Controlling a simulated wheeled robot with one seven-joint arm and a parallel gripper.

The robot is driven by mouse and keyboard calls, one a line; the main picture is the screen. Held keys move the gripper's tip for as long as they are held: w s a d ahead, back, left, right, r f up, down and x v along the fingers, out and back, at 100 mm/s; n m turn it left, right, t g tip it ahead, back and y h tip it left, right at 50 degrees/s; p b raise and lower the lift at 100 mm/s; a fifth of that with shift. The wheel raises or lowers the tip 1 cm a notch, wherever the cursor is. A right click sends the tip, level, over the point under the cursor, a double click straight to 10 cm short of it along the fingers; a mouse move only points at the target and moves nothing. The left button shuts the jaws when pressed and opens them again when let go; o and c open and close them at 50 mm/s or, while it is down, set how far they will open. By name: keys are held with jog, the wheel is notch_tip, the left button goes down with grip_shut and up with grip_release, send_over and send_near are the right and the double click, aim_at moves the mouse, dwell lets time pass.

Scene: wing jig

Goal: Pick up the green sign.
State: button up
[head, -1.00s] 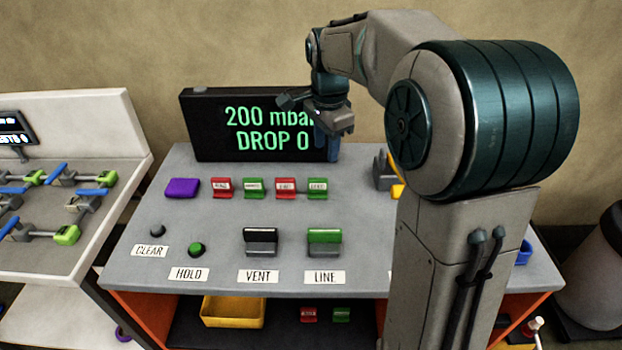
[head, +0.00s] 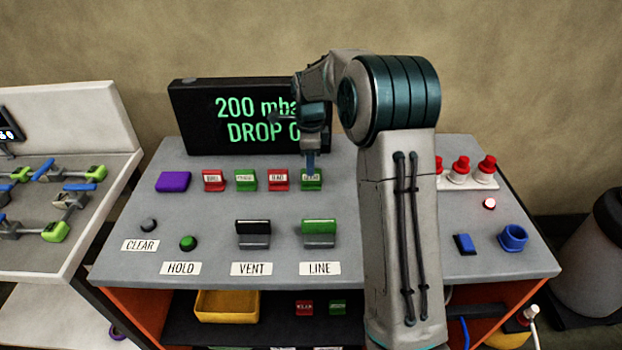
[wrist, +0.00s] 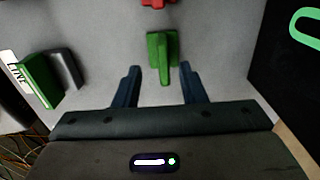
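A green sign (head: 311,181) stands at the right end of a row of small red and green signs on the grey bench. My gripper (head: 311,163) is just above and behind this sign, pointing down. In the wrist view my gripper (wrist: 160,67) is open, its two blue fingers spread apart. The green sign (wrist: 158,52) shows just ahead of the gap between the fingertips, and I see no contact. A second green sign (head: 246,180) stands further left in the row. Another green sign (head: 337,307) is on the lower shelf.
Red signs (head: 278,180) stand beside the green ones. The black display (head: 190,120) is behind the row. Green LINE (head: 319,230) and black VENT (head: 253,232) pieces are in front. A purple block (head: 172,182) lies left. Blue items (head: 513,237) stand right.

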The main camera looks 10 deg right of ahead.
aim_at(309, 183)
jog(key=shift+w+a+f+p, duration=0.15)
jog(key=shift+f+p, duration=0.2)
jog(key=shift+f, duration=1.05)
jog(key=shift+w+f+p, duration=0.15)
jog(key=shift+f+p, duration=0.2)
jog(key=shift+f, duration=1.05)
grip_shut()
